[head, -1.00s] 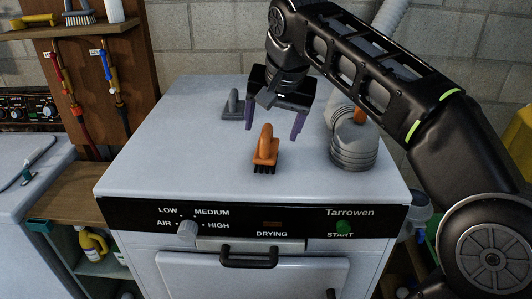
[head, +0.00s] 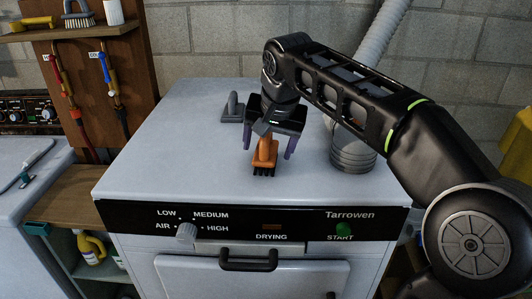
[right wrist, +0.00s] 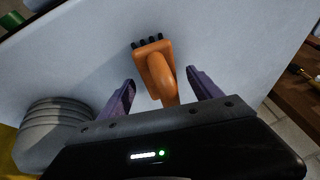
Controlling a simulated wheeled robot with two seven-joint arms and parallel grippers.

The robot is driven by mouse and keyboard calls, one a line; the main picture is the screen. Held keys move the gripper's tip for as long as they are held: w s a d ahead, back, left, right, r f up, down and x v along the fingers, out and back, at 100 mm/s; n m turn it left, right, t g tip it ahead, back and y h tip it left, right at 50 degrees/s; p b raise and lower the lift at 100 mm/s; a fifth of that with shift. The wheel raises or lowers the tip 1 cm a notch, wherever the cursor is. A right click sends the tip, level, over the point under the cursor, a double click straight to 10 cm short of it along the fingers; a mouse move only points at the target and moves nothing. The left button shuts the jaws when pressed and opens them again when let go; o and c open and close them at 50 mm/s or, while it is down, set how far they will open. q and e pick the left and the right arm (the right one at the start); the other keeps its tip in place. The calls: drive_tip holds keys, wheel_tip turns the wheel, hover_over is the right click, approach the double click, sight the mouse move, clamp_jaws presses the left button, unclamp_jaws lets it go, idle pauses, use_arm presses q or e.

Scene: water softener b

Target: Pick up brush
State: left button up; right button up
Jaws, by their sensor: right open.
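An orange brush (head: 264,157) with dark bristles stands on the white top of the dryer, near its front edge. It also shows in the right wrist view (right wrist: 158,72), where its handle points toward my gripper. My right gripper (head: 268,148) is open, with its purple fingers on either side of the brush's handle. In the right wrist view the fingers (right wrist: 160,88) are apart from the handle, with a gap on each side. The upper part of the brush is partly hidden by the gripper in the head view. My left gripper is not in view.
A grey object (head: 233,107) stands on the dryer behind and left of the brush. A grey ribbed duct piece (head: 352,156) stands to the right, partly behind my arm. The dryer top (head: 170,150) is clear on the left.

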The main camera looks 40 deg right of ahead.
drive_tip(key=shift+c, duration=0.2)
idle(0.4)
drive_tip(key=c, duration=1.5)
